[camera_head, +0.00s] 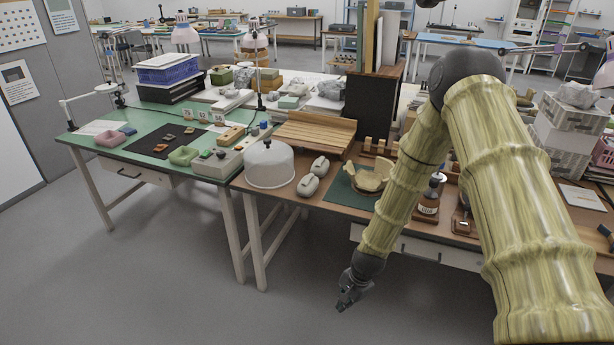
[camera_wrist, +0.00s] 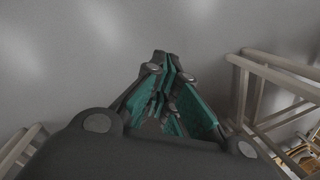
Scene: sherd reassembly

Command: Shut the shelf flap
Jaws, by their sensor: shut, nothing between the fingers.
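My gripper (camera_head: 345,302) hangs low over the bare floor, in front of the wooden bench and below its top. Its fingers (camera_wrist: 165,75) are closed together and empty, with teal pads showing in the wrist view. A dark upright shelf unit (camera_head: 372,112) with tall boards stands on the bench, well above and behind my gripper. A slatted wooden panel (camera_head: 315,132) lies at its left; I cannot tell whether it is the flap. No flap can be made out for certain, and my arm covers part of the view right of the shelf.
The wooden bench (camera_head: 334,213) carries a white dome cover (camera_head: 269,165), a green mat (camera_head: 345,192) with a sherd bowl (camera_head: 372,176), and bottles. A green-topped bench (camera_head: 85,137) stands left. Bench legs (camera_wrist: 238,95) flank my gripper in the wrist view. The floor (camera_head: 165,265) at left is clear.

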